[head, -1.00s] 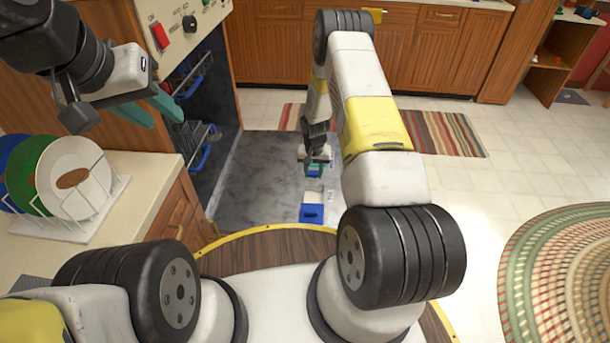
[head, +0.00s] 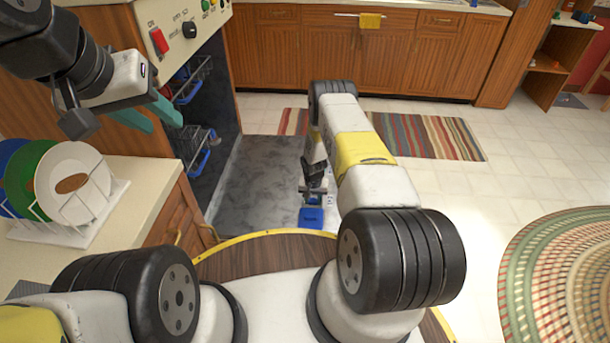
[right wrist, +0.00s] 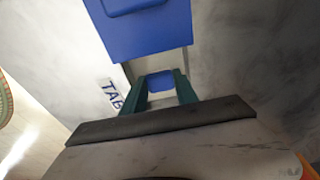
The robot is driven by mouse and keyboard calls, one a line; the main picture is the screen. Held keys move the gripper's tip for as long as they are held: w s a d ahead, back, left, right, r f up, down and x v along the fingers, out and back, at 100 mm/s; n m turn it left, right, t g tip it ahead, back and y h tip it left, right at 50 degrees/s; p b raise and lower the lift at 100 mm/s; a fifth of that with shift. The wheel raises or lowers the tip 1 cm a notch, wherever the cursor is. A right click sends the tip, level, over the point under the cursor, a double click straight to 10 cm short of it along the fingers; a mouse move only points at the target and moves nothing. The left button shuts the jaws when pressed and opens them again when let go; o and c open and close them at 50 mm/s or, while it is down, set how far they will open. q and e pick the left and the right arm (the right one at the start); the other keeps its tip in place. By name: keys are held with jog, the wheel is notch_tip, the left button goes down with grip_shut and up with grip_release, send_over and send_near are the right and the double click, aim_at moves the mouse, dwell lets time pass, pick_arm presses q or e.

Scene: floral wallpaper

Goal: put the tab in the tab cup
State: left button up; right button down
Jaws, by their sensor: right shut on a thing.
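The open dishwasher door (head: 255,185) lies flat below my right arm. The tab cup has a blue lid (head: 311,217), which fills the top of the right wrist view (right wrist: 150,30); a TAB label (right wrist: 112,96) is beside it. My right gripper (head: 315,194) is over the door at the cup, just behind the lid in the head view. In the right wrist view its teal fingers are shut on a small blue and white piece, the tab (right wrist: 160,81). I cannot tell whether the tab touches the cup. My left gripper (head: 149,116) is open and empty above the counter.
A plate rack (head: 75,225) with several plates stands on the counter at the left. The dishwasher racks (head: 195,140) show inside the machine. A striped rug (head: 430,137) and a braided rug (head: 560,260) lie on the floor.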

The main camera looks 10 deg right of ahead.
jog(key=c, duration=1.2)
grip_release()
jog(key=shift+f, duration=0.1)
jog(key=shift+c, duration=0.2)
jog(key=s+a+r+t, duration=0.1)
jog(key=s+r, duration=0.1)
jog(key=r, duration=1.5)
jog(key=s+r+n+y, duration=0.1)
jog(key=s+r, duration=0.1)
jog(key=r, duration=1.4)
jog(key=s+a+r+t, duration=0.1)
jog(key=s+r, duration=0.2)
jog(key=r, duration=1.4)
jog(key=s+a+r+n+t, duration=0.1)
jog(key=s+r, duration=1.1)
jog(key=s, duration=0.1)
jog(key=s+a+r+n+t+y, duration=0.1)
jog(key=s+r, duration=0.2)
jog(key=s, duration=1)
jog(key=shift+a+r+n+y, duration=0.25)
jog(key=shift+a+n+y, duration=0.05)
jog(key=shift+a+n, duration=0.1)
